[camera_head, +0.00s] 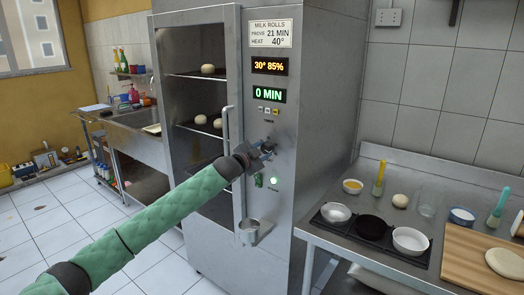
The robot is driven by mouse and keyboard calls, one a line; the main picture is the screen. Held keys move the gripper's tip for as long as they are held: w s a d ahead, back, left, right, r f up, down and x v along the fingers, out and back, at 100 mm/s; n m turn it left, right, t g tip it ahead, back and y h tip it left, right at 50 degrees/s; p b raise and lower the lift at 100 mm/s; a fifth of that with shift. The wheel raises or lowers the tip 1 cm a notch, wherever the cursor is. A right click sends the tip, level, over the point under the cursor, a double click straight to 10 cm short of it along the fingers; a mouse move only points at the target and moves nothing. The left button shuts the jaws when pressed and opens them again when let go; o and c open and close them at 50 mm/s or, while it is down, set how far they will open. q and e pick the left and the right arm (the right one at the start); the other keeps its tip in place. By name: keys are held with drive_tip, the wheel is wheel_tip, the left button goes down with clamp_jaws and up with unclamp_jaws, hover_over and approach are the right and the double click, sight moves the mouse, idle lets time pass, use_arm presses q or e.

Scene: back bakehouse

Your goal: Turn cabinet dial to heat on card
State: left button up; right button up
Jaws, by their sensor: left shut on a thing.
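The steel proving cabinet (325,130) stands in the middle with its glass door on the left. The white card (270,33) at the top reads MILK ROLLS, PROVE 21 MIN, HEAT 40°. An amber display (270,66) below it reads 30° 85%. A green display (269,95) reads 0 MIN. My left gripper (265,149) reaches the control panel from the lower left and is shut on the cabinet dial. The gripper hides most of the dial, so its pointer cannot be read. My right gripper is not in view.
The long door handle (227,150) is close to my left arm. A steel counter (325,237) with bowls, dough and a wooden board stands at the right.

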use_arm(q)
drive_tip(key=shift+m, duration=0.8)
drive_tip(key=shift+f, duration=0.1)
drive_tip(key=shift+m+p, duration=0.3)
drive_tip(key=shift+m, duration=0.2)
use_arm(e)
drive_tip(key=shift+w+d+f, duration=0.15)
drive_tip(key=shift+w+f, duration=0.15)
